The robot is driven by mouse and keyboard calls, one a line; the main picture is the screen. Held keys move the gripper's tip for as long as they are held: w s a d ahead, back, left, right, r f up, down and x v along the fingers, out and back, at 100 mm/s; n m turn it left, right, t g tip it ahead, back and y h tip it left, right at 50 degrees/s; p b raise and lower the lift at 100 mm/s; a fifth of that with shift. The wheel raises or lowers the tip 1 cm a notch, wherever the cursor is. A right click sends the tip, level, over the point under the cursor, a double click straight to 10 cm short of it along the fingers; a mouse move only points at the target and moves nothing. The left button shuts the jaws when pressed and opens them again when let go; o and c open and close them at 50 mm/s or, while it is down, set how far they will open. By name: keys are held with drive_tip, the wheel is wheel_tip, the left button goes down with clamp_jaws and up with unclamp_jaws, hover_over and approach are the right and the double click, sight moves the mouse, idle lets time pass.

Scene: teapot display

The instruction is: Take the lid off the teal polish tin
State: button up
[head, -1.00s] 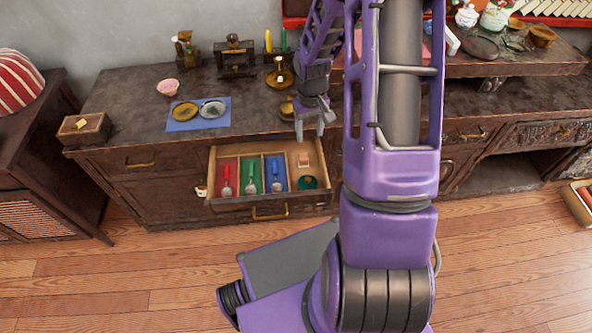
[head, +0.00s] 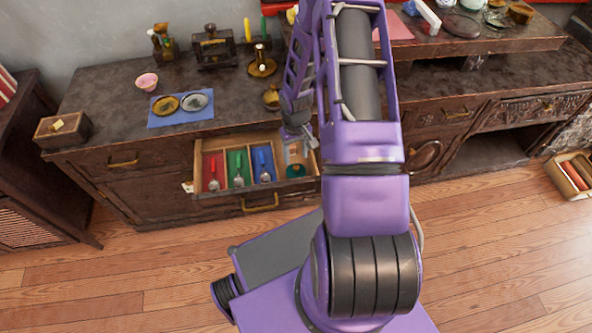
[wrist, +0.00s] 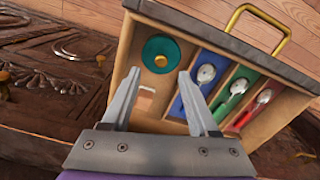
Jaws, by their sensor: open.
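The teal polish tin (wrist: 161,54) sits in the right-hand compartment of the open drawer (head: 284,194). In the wrist view it is round, with a small brown knob at its middle, and its lid looks to be on. It also shows in the head view (head: 295,171), just below my gripper. My gripper (wrist: 157,82) is open and empty, its fingers over the drawer and pointing toward the tin, apart from it. In the head view the gripper (head: 299,148) is partly hidden by its own arm.
A small pale block (wrist: 145,97) lies in the tin's compartment. Blue (head: 262,164), green (head: 238,168) and red (head: 212,171) compartments to the left each hold a scoop-like tool. A blue mat (head: 180,120) with two dishes lies on the cabinet top.

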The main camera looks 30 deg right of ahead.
sight(296, 167)
drive_tip(key=f, duration=0.5)
drive_tip(key=shift+s, duration=0.2)
drive_tip(key=shift+r, duration=0.1)
clamp_jaws()
